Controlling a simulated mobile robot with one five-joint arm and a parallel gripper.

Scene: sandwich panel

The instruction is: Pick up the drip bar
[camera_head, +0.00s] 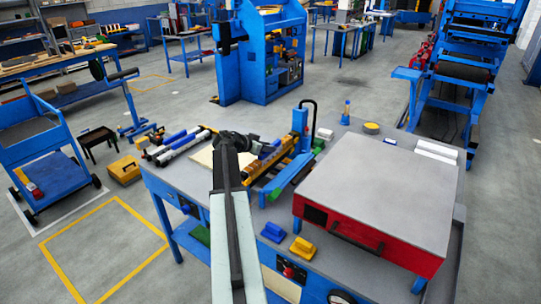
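My arm reaches from the bottom edge up over the grey workbench (330,132). My gripper (234,140) is the small dark end near the back left of the bench; its fingers are too small to tell open from shut. Several long bar-like things lie near it, and I cannot tell which is the drip bar. Blue and white rods (180,145) lie to its left. A yellow bar (264,172) and a green bar (290,178) lie to its right, beside a blue upright fixture (300,125). My arm hides part of the bench.
A large red box with a grey top (385,195) fills the bench's right side. White rolls (436,152) lie behind it. A blue block (273,232) and a yellow block (303,248) sit near the front edge. A blue cart (45,160) stands left on open floor.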

